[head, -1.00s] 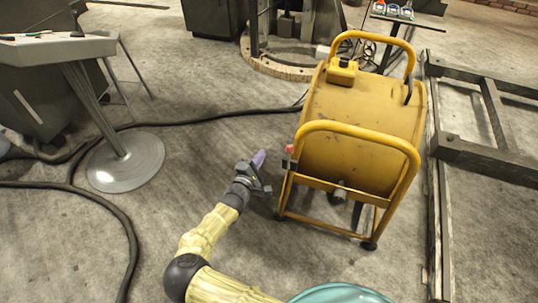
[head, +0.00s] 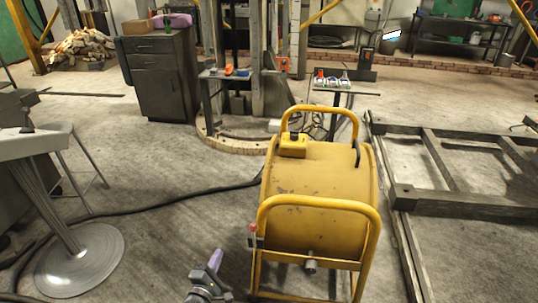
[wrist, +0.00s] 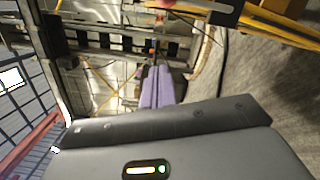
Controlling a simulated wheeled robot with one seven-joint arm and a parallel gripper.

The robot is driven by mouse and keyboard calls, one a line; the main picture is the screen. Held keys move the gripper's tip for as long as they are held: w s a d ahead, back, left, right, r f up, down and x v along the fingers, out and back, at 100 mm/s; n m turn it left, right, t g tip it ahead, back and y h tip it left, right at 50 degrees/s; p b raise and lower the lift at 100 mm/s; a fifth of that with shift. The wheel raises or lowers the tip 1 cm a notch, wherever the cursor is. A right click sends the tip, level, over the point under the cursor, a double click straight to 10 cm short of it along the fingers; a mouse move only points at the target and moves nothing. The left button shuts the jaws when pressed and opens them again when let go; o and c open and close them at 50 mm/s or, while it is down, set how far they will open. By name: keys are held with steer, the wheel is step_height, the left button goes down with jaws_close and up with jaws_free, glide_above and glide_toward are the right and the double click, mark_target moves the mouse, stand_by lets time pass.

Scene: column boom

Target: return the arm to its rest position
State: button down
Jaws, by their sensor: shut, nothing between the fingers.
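My gripper (head: 215,258) is at the bottom edge of the head view, left of the yellow drum machine. Its two purple fingers are together and empty. They also show side by side in the wrist view (wrist: 155,85), pointing away from the camera. In the head view only the end of my arm shows; the rest is below the frame.
The yellow drum machine (head: 315,190) stands close to the right of my gripper, with a red-knobbed lever (head: 253,232) on its near side. A round-footed table (head: 80,262) stands at left. A black cable (head: 150,212) crosses the floor. A dark steel frame (head: 440,205) lies at right.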

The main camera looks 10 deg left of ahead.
steer(key=w+d+r+m+g+h, duration=0.1)
steer(key=w+d+m+g+h, duration=0.3)
steer(key=d, duration=0.5)
steer(key=s+d+r+m+g+h, duration=0.15)
steer(key=d+m+g, duration=0.45)
steer(key=d, duration=0.6)
steer(key=s+d+r+m+g+h, duration=0.15)
steer(key=d+m+g, duration=0.4)
steer(key=d, duration=0.65)
steer(key=s+d+r+m+y, duration=0.35)
steer(key=s+d+r, duration=0.25)
steer(key=r, duration=0.3)
steer(key=s+d+r+m+y, duration=0.3)
steer(key=s+d+r+y, duration=0.15)
steer(key=r, duration=0.35)
step_height(320, 180, up, 18)
steer(key=p, duration=1.8)
steer(key=shift+s+d+h, duration=0.3)
steer(key=shift+s, duration=0.1)
steer(key=shift+w+f, duration=0.15)
